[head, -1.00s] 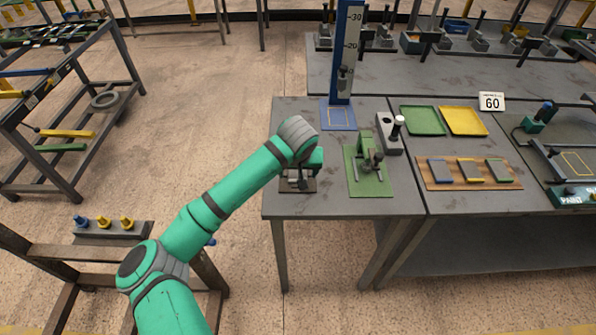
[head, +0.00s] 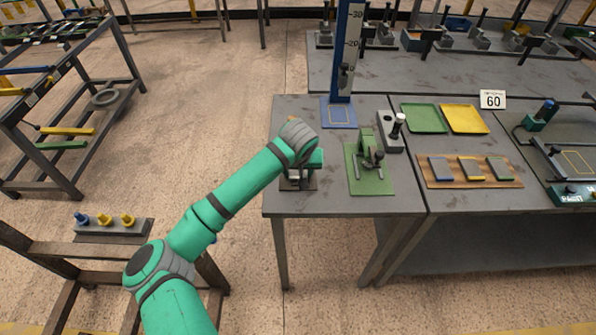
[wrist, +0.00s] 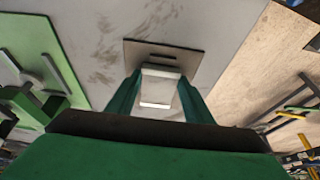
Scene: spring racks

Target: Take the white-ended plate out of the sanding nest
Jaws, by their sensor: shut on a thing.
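The white-ended plate (wrist: 158,87) shows in the wrist view as a light grey piece with a white band at its near end and a pale far end. My gripper (wrist: 160,77) is shut on it, one green finger on each side. The sanding nest (wrist: 187,58) is the dark flat base with slots just beyond the plate. In the head view my gripper (head: 300,176) is over the nest (head: 298,187) at the table's left front. My wrist covers much of it there, and I cannot tell how far the plate is clear of the nest.
A green fixture with a lever (head: 370,178) stands just right of the nest. Behind are a blue height gauge (head: 340,112) and a grey block with a white-topped post (head: 390,135). Further right are green (head: 423,120) and yellow (head: 463,120) trays. Bare tabletop lies in front.

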